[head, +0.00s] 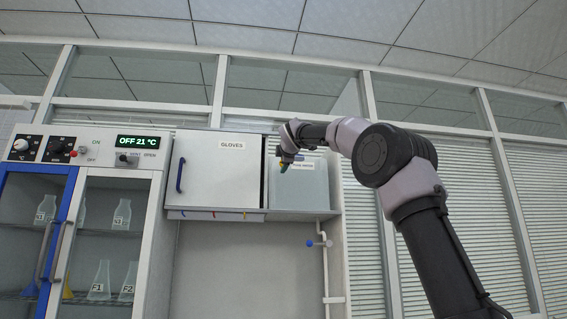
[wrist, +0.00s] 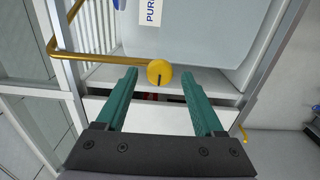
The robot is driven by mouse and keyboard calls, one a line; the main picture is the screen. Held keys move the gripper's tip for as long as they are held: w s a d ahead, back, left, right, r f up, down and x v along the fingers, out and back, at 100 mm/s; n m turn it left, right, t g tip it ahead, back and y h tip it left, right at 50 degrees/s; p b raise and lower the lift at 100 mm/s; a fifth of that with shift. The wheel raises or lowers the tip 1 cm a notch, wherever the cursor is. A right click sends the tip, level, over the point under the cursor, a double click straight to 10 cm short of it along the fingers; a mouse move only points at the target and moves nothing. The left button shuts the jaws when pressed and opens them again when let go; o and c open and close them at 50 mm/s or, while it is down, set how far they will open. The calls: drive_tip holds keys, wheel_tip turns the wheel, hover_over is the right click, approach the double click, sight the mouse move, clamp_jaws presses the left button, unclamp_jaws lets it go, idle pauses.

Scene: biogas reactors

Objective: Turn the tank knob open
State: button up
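The tank (head: 312,187) is a pale grey box with a label, standing in the open cabinet bay in the head view. Its grey wall (wrist: 200,40) and a label starting "PUR" fill the top of the wrist view. A round yellow knob (wrist: 160,73) with a dark slot mark sits at the end of a yellow pipe (wrist: 100,57). My gripper (wrist: 159,76) has its two green fingers wide apart, with nothing held. The knob shows midway between the fingertips; I cannot tell whether it lies between them or just beyond. In the head view my gripper (head: 285,161) is small, in front of the tank's left side.
A closed cabinet door marked GLOVES (head: 215,170) is left of the tank. Further left stands a glass-fronted incubator (head: 105,200) with flasks and a display reading OFF 21 °C. A blue valve handle (head: 310,243) is on the pipe below. Shelf edges and posts are close around my gripper.

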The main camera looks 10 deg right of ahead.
drive_tip(key=shift+s, duration=0.1)
drive_tip(key=s, duration=1)
drive_tip(key=shift+s, duration=0.3)
